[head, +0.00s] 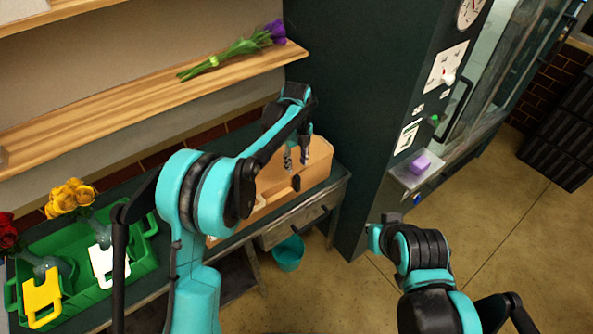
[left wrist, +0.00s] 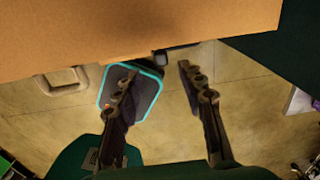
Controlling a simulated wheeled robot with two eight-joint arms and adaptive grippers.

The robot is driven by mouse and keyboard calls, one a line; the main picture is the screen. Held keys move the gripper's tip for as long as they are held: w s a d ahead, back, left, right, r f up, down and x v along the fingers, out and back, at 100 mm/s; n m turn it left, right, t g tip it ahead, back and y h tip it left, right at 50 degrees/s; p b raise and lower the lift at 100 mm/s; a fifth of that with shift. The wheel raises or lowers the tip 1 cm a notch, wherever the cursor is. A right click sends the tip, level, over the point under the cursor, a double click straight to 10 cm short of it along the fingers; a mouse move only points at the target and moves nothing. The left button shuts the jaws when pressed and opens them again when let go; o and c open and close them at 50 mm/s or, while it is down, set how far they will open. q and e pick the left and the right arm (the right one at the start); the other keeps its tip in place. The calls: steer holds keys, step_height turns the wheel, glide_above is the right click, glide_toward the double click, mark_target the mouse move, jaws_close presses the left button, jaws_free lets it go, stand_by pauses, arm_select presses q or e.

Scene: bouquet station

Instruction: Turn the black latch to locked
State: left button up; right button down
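The black latch (head: 296,183) is a small dark piece on the front face of the wooden box (head: 315,174), which stands at the right end of the bench. My left gripper (head: 296,157) points down by the box front, with its fingertips just above the latch in the head view. In the left wrist view the two fingers (left wrist: 158,72) are spread with nothing between them. A dark piece that looks like the latch (left wrist: 176,54) shows under the box edge (left wrist: 150,30), close to the fingertips. Contact cannot be told.
A drawer (head: 285,230) with a dark handle is under the box, and a teal bucket (head: 288,254) stands on the floor below. A green crate (head: 145,268) with flowers is at left. A shelf (head: 110,103) with purple flowers is above. A dark cabinet (head: 345,120) stands right.

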mark_target(297, 176)
arm_select(q)
steer(key=shift+d+f, duration=0.15)
steer(key=shift+f, duration=0.2)
step_height(297, 176, down, 7)
steer(key=shift+f+b, duration=0.2)
steer(key=shift+b, duration=0.6)
jaws_close()
